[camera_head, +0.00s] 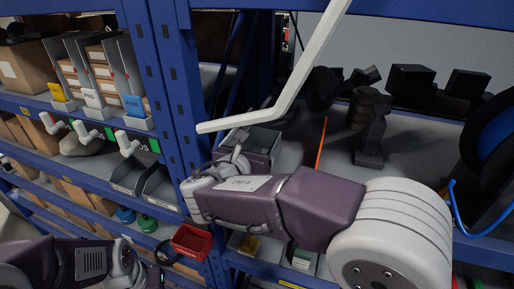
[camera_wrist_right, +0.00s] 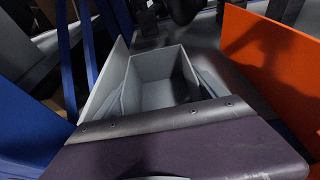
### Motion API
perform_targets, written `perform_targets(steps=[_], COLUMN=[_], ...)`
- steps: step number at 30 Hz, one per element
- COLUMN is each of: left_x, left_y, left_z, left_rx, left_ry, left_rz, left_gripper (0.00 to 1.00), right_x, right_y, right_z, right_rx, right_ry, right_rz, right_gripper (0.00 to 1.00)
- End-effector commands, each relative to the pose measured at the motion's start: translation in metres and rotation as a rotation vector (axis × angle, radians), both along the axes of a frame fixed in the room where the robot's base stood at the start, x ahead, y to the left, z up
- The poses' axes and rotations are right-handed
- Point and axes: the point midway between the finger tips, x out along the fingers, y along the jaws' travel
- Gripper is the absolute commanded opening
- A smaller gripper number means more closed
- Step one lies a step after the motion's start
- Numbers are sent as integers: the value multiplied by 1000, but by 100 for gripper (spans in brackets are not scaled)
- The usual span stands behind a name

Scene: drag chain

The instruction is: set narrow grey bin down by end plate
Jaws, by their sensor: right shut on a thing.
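The narrow grey bin (camera_head: 266,138) is at the shelf beyond my right wrist in the head view. My right gripper (camera_head: 238,160) is shut on it. The right wrist view shows the open-topped, empty-looking grey bin (camera_wrist_right: 158,75) upright in front of the gripper. I cannot tell if its base touches the shelf. A thin orange upright plate (camera_head: 321,143), possibly the end plate, stands to the right of the bin, apart from it; it is large in the wrist view (camera_wrist_right: 262,60). My left gripper (camera_head: 160,254) is low at the left, its fingers unclear.
A blue rack post (camera_head: 168,85) stands left of the bin. Black parts (camera_head: 370,135) stand right of the orange plate, with a blue-edged reel (camera_head: 496,135) beyond. A pale bar (camera_head: 290,88) crosses above. A red bin (camera_head: 190,241) sits below, near my left gripper.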

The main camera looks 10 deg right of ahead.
Motion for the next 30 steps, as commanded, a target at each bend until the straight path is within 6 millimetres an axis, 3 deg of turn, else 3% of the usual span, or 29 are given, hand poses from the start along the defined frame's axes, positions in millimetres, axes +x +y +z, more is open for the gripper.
perform_targets(steps=[5,6,7,26,30], left_x=[0,0,0,0,0], left_y=[0,0,0,0,0], left_z=[-4,-3,-3,-3,-11], left_rx=[0,0,0,0,0], left_ry=[0,0,0,0,0], left_rz=[0,0,0,0,0], left_gripper=[36,36,36,36,36], right_x=[0,0,0,0,-8], right_y=[0,0,0,1,7], right_z=[-5,-4,-3,-4,-3], right_rx=[0,0,0,0,3], right_ry=[0,0,0,0,-3], right_rz=[0,0,0,2,5], right_gripper=[32,90,98,100,100])
